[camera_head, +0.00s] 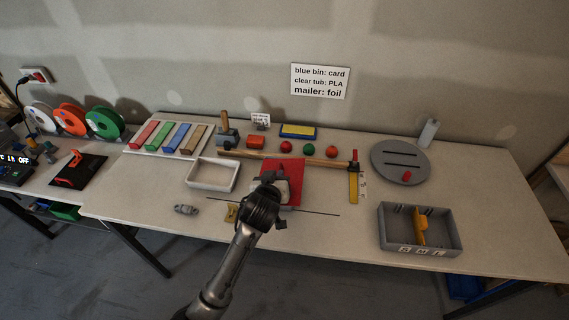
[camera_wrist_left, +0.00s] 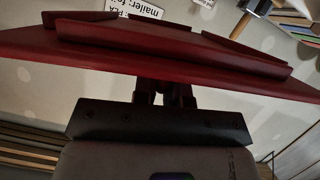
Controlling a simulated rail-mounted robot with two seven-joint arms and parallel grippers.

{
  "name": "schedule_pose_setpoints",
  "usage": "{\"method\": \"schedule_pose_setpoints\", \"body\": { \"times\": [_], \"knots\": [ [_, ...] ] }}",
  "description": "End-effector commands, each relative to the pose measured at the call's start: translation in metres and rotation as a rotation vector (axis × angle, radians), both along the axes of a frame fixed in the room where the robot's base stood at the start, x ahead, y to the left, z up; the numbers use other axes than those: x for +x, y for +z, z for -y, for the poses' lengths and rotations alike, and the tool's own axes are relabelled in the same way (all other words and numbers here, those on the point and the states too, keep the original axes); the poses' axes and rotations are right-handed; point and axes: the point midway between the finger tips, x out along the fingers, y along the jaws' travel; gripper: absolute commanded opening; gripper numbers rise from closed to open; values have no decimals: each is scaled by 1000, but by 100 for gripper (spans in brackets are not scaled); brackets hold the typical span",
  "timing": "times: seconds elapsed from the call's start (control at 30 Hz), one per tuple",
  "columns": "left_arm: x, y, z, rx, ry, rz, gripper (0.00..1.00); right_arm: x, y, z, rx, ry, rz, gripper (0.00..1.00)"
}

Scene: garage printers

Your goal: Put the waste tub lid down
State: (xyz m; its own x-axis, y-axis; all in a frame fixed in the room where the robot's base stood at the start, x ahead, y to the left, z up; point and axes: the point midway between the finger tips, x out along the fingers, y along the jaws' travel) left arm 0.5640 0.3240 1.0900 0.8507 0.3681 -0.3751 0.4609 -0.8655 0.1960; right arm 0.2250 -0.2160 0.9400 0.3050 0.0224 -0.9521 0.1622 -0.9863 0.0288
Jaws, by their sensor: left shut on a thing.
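The red lid (camera_head: 291,165) is a flat red panel at the middle of the table in the head view. My left gripper (camera_head: 272,183) reaches over it from below and hides part of it. In the left wrist view the lid (camera_wrist_left: 170,52) shows nearly edge-on, dark red with raised strips, across the fingers. My left gripper (camera_wrist_left: 165,92) is shut on it. I cannot tell whether the lid touches the table. My right gripper is in neither view.
A white open tray (camera_head: 212,177) stands left of the lid. A long-handled hammer (camera_head: 310,160) lies behind it. A grey slotted disc (camera_head: 400,161) and a grey divided box (camera_head: 420,232) are to the right. The table (camera_head: 340,235) is bare between lid and box.

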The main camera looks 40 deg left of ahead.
Motion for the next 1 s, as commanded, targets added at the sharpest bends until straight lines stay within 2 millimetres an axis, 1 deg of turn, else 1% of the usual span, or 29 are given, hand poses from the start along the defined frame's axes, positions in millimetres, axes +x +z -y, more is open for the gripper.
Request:
{"method": "schedule_pose_setpoints", "body": {
  "times": [0.1, 0.27, 0.4, 0.47, 0.57, 0.7, 0.8, 0.93, 0.97, 1.0],
  "knots": [
    [-7, 5, 5, 1, 1, -1, 0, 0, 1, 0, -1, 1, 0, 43],
    [-10, 7, 7, 0, -2, 0, 0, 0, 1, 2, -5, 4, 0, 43],
    [-17, -4, 8, 0, -23, -4, 0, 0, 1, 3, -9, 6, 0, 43],
    [-24, 1, 15, 0, -58, 2, 0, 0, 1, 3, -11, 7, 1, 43],
    [-36, 18, 36, 0, -136, 5, 0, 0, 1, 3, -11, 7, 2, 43],
    [-54, 51, 73, 2, -261, 7, 0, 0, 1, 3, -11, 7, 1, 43],
    [-65, 74, 95, 2, -329, 9, 0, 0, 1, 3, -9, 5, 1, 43],
    [-76, 102, 119, 2, -397, 8, 0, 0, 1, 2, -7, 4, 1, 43],
    [-77, 107, 124, 2, -411, 7, 0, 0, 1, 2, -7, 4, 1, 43],
    [-74, 113, 127, 3, -416, 6, 0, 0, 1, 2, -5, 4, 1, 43]
  ]
}}
